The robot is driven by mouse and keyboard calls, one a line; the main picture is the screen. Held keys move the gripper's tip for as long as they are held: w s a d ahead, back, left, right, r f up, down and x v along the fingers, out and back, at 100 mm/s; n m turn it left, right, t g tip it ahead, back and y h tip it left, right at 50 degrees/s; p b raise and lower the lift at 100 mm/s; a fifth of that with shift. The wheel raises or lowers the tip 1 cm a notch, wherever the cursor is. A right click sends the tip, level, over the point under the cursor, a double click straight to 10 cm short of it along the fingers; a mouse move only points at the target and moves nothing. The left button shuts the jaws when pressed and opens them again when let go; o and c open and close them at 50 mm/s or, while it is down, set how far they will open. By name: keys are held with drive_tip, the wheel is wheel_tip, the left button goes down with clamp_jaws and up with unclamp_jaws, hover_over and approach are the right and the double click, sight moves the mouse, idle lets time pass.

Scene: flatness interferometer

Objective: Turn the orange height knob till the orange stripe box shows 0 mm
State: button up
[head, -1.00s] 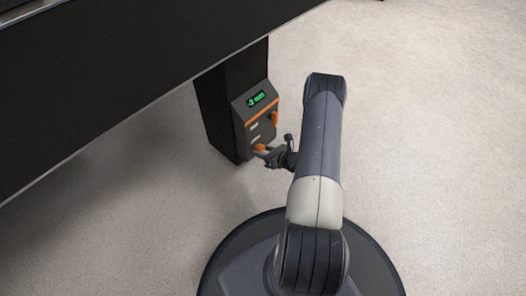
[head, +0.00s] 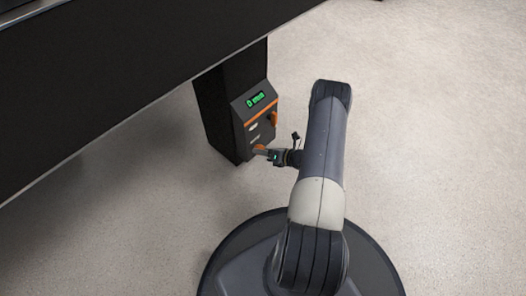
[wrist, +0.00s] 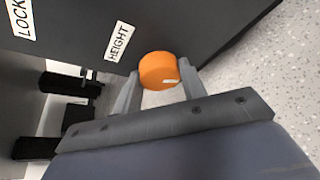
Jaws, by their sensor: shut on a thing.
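The orange height knob (wrist: 158,70) is in the wrist view beside a label reading HEIGHT (wrist: 118,42). It also shows low on the dark box in the head view (head: 260,149). My gripper (wrist: 160,88) is shut on the knob, one finger on each side of it; it shows in the head view too (head: 268,153). The orange stripe box (head: 258,115) sits on the table's dark leg. Its green display (head: 256,100) appears to read 0 mm, in small digits.
A second orange control (head: 273,119) sits higher on the box, to the right. A LOCK label (wrist: 19,17) shows in the wrist view. The black table edge (head: 130,75) hangs above left. The pale floor at right is clear.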

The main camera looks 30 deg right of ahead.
drive_tip(key=o, duration=1)
drive_tip(key=shift+c, duration=0.2)
drive_tip(key=shift+s, duration=0.1)
drive_tip(key=p+v, duration=0.3)
drive_tip(key=v, duration=0.7)
drive_tip(key=shift+s+d+p, duration=0.2)
drive_tip(key=shift+s+p, duration=0.05)
drive_tip(key=shift+p, duration=0.15)
drive_tip(key=shift+r, duration=0.1)
idle(0.5)
